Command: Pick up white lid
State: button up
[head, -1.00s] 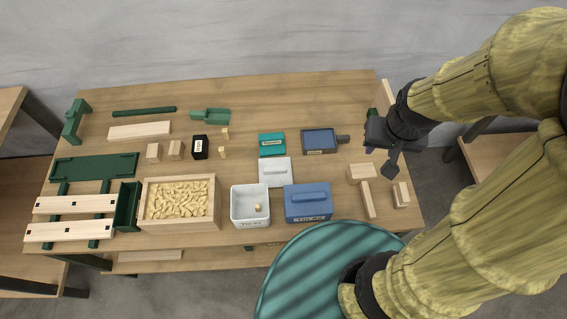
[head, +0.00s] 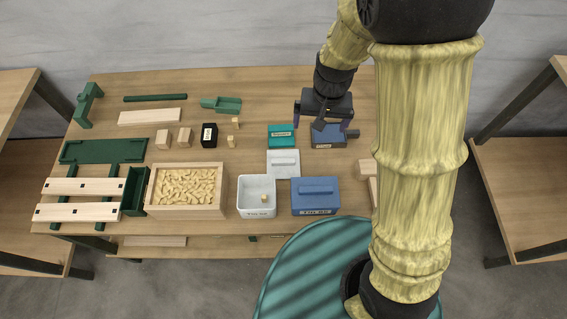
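The white lid (head: 284,164) lies flat on the table, with a raised bar handle on top. It sits behind the open white box (head: 257,197) and the blue lidded box (head: 316,195), and in front of the teal box (head: 281,136). The white box has a small wooden piece inside. My gripper (head: 322,122) is above the table, behind and to the right of the white lid, over the dark blue tray (head: 328,142), partly hiding it. Its fingers point down and look apart, with nothing seen between them.
A wooden crate (head: 186,213) full of small wooden pieces stands left of the white box. Further left are green parts (head: 98,152) and wooden slats (head: 80,187). A black box (head: 209,135) and small blocks stand behind the crate. My arm hides the table's right side.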

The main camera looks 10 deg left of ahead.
jog(key=n, duration=0.1)
send_over(283, 160)
notch_tip(283, 160, down, 5)
jog(key=shift+w+d+r+g+h, duration=0.1)
jog(key=shift+r+g+h, duration=0.05)
jog(key=shift+g+h, duration=0.15)
notch_tip(283, 160, down, 11)
jog(key=shift+f, duration=0.65)
notch_tip(283, 160, down, 5)
jog(key=shift+f+p, duration=0.1)
jog(key=shift+p, duration=0.5)
